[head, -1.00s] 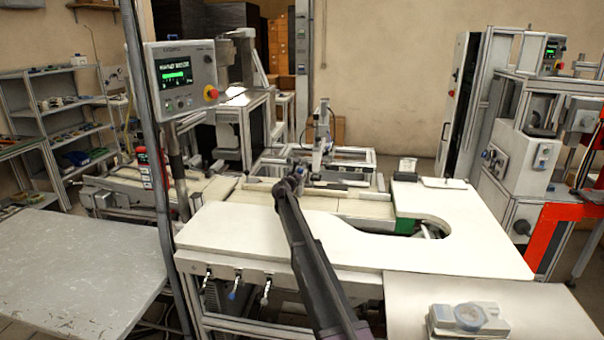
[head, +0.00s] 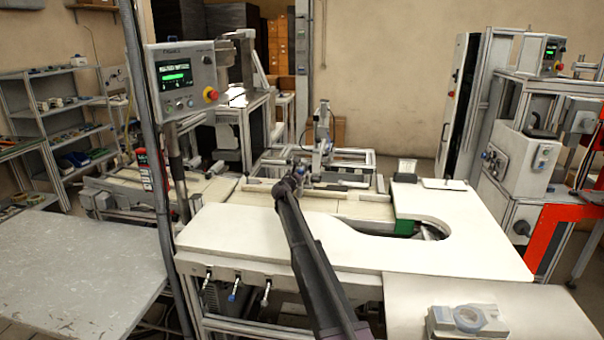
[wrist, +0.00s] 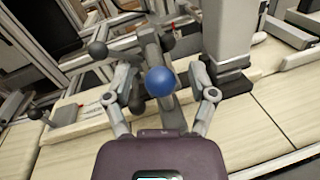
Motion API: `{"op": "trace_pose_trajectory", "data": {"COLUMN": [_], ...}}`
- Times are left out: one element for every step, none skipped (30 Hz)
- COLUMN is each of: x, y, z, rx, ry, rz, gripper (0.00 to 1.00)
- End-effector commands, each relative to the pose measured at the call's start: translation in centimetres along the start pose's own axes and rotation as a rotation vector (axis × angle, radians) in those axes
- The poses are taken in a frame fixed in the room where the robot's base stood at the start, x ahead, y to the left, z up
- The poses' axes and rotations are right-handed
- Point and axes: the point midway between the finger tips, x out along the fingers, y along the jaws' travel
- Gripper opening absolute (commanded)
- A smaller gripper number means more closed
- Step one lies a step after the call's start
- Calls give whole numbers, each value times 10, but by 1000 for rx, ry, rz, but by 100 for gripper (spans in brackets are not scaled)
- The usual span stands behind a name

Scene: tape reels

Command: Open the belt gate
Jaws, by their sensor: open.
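A blue ball knob (wrist: 160,81) shows in the middle of the wrist view, on a grey metal part of the belt fixture. A small blue spot at the knob's place shows in the head view (head: 289,155), just beyond the end of my arm. My gripper (wrist: 165,88) is open, with one finger on each side of the knob in the picture. I cannot tell whether the fingers touch it. In the head view my gripper (head: 297,168) is over the far part of the belt and hides what is behind it. Which part is the gate panel is unclear.
Dark ball knobs (wrist: 97,48) stand to the left in the wrist view. A grey upright post (wrist: 228,40) rises close on the right. The white tabletop (head: 250,235) is mostly clear. A control panel (head: 183,80) stands at the left.

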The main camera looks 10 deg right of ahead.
Motion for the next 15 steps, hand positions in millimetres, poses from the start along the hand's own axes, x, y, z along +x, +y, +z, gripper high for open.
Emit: {"op": "trace_pose_trajectory", "data": {"x": [-2, -3, -5, -7, -10, -13, -16, -20, -24, -28, -33, -39, -44, -49, -56], "y": [0, 0, 0, 0, 0, -1, -1, -1, -2, -2, -2, -2, -2, -2, -2], "z": [0, 0, 0, 0, 0, 0, 0, 0, 0, 0, 0, 0, 0, 0, 0], "rx": [0, 0, 0, 0, 0, 0, 0, 0, 0, 0, 0, 0, 0, 0, 0], "ry": [0, 0, 0, 0, 0, 0, 0, 0, 0, 0, 0, 0, 0, 0, 0], "rz": [0, 0, 0, 0, 0, 0, 0, 0, 0, 0, 0, 0, 0, 1, 1], "gripper": [73, 73, 73, 73, 73, 73, 73, 73, 73, 73, 73, 73, 73, 73, 73]}}
